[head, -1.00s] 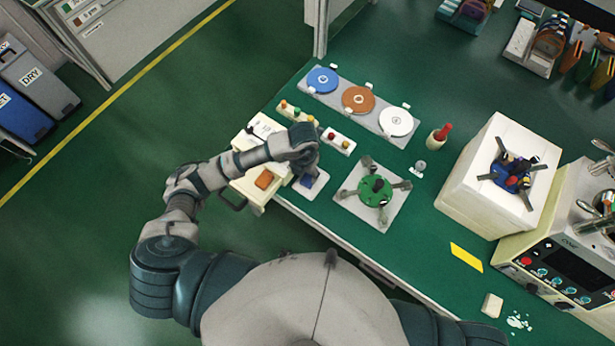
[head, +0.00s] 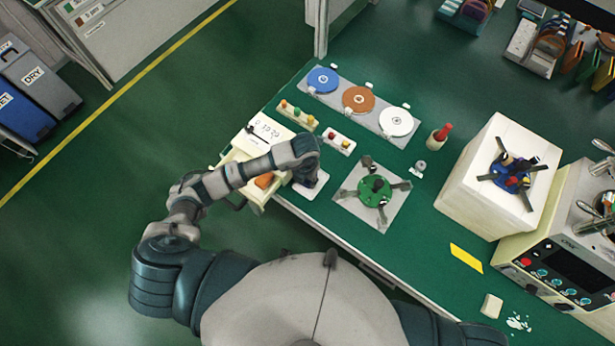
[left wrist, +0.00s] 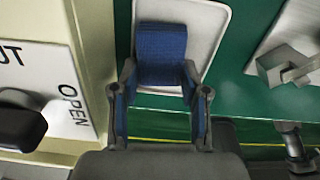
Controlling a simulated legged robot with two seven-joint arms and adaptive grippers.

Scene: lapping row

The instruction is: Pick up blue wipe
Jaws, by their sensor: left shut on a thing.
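The blue wipe (left wrist: 161,48) lies folded on a white tray (left wrist: 215,20) in the left wrist view. My left gripper (left wrist: 158,82) is shut on the near part of the wipe, one finger at each side. In the head view the left gripper (head: 306,176) is over the tray (head: 317,189), and the arm hides most of the wipe. My right gripper is not in any view.
An open cream drawer unit (head: 243,163) with an orange item (head: 264,181) stands left of the tray. A green fixture with grey arms (head: 374,190) stands close to the right. Several coloured pegs (head: 298,114) stand behind. The bench front edge is near.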

